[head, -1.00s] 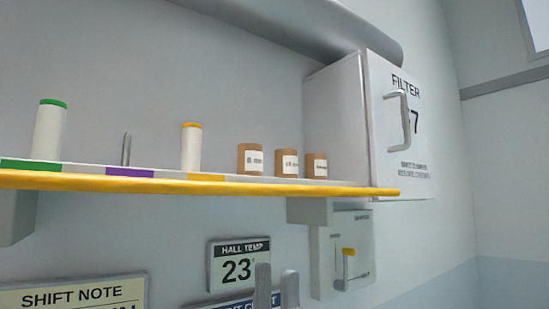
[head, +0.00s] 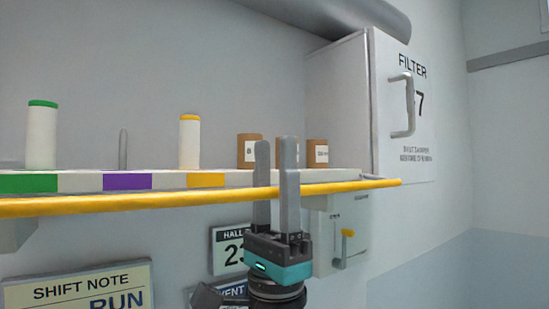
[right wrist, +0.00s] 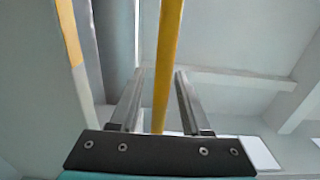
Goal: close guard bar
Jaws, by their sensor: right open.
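The guard bar (head: 120,203) is a long yellow bar running along the front of the white shelf (head: 70,183). Its right end shows free near the filter cabinet. My right gripper (head: 276,140) is open, with its grey fingers pointing up and reaching above the bar's height. In the right wrist view the bar (right wrist: 168,60) passes through the gap between the two open fingers (right wrist: 158,85), with room visible on both sides. My left gripper is not in view.
On the shelf stand a green-capped roll (head: 42,135), a yellow-capped roll (head: 189,142), a grey peg (head: 123,150) and brown labelled containers (head: 248,150). A filter cabinet (head: 340,100) with a handle (head: 408,105) is at right. A switch box (head: 352,225) hangs below.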

